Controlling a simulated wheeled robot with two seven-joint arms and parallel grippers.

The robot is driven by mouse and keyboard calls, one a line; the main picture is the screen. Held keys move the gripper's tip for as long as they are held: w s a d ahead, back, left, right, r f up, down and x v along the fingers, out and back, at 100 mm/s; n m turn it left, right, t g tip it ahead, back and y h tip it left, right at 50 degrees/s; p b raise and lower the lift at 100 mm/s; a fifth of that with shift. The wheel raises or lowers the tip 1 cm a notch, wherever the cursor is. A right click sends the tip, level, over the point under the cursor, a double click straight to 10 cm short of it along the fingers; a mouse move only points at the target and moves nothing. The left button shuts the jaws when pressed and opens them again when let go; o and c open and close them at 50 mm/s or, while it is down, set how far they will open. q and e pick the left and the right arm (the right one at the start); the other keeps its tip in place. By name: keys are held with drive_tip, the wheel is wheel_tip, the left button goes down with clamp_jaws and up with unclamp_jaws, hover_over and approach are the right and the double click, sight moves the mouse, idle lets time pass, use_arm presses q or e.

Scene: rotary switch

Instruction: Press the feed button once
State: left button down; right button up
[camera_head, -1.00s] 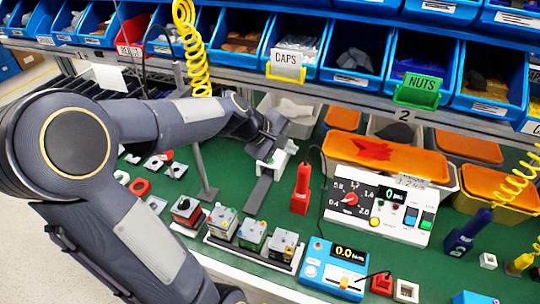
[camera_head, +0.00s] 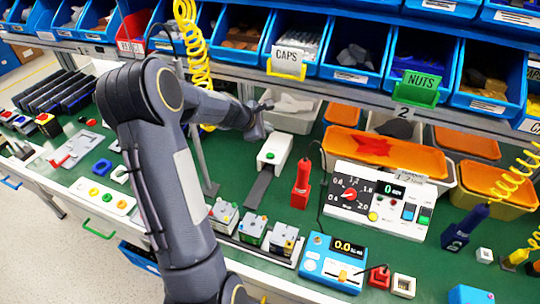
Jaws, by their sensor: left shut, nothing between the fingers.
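A white feeder box (camera_head: 278,150) with a green button (camera_head: 270,156) on top stands at the back middle of the green bench. A dark grey chute (camera_head: 261,186) slopes from it toward me. The button is fully uncovered. My left gripper (camera_head: 264,106) is shut and empty, behind and a little left of the box, apart from the button. Its fingertips are small and partly hidden by my wrist. My right gripper is not in view.
A red tool (camera_head: 301,186) stands right of the chute, beside a white dial panel (camera_head: 380,203). A grey post (camera_head: 202,165) stands left of the chute. Blue bins (camera_head: 296,45) line the shelf above. A yellow coiled hose (camera_head: 193,60) hangs near my left forearm.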

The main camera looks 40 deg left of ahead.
sight(267, 156)
use_arm(q)
wheel_tip(267, 156, down, 8)
drive_tip(key=b, duration=0.7)
drive_tip(key=shift+f, duration=0.25)
idle(1.4)
drive_tip(key=shift+f+b, duration=0.4)
drive_tip(key=shift+b, duration=0.2)
drive_tip(key=shift+f+b, duration=0.45)
idle(0.3)
idle(0.3)
drive_tip(key=shift+r+p, duration=0.8)
drive_tip(key=shift+r, duration=0.15)
wheel_tip(267, 156, up, 5)
drive_tip(key=p, duration=0.4)
drive_tip(key=shift+p, duration=0.3)
